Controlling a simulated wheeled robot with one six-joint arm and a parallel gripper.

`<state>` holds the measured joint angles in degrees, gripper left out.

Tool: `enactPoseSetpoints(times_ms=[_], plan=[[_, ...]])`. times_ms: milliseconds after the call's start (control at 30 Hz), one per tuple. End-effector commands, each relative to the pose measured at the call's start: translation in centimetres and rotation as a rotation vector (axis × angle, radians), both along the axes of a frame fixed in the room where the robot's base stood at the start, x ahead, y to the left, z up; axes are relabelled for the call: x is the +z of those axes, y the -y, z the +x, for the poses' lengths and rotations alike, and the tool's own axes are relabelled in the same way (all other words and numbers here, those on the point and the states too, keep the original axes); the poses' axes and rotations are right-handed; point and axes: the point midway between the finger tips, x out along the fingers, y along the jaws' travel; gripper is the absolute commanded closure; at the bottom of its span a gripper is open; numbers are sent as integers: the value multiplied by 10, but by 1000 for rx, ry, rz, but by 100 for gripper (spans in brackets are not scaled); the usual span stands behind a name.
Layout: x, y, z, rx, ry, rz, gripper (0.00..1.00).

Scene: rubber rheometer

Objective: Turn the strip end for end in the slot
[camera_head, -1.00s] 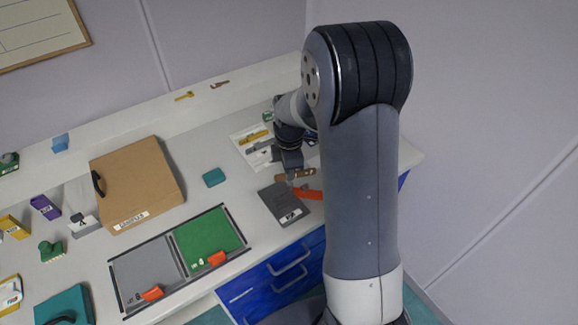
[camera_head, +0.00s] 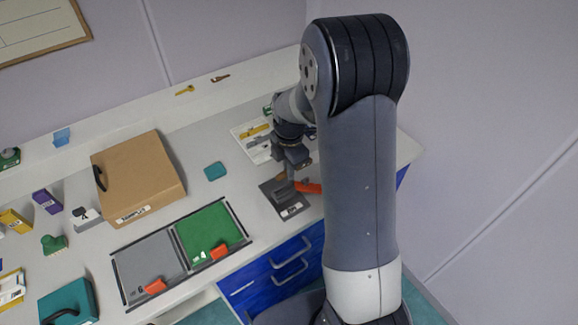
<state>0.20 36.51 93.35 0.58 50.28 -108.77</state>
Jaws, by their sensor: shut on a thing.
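My gripper (camera_head: 287,180) points down over the dark grey plate (camera_head: 292,211) near the right end of the bench. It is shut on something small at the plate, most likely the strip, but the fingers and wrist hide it. I cannot make out the strip's ends, its markings or the slot. An orange-red piece (camera_head: 309,187) lies at the plate's right side, partly behind my arm.
Left of the plate, a tray (camera_head: 113,285) holds a grey and a green panel with orange tabs. A cardboard box (camera_head: 140,175) stands behind it, with a small teal block (camera_head: 215,171) nearby. A white sheet (camera_head: 240,131) lies behind my gripper. My arm blocks the right side.

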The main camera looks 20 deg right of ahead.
Motion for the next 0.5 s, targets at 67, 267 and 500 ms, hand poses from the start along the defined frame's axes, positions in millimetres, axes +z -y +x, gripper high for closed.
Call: enactPoseSetpoints(times_ms=[67, 267, 500], plan=[[-8, 0, 0, 0, -1, 0, 100], [-27, 0, 0, -1, -1, 0, 100], [-47, 0, 0, -1, -1, 0, 100]])
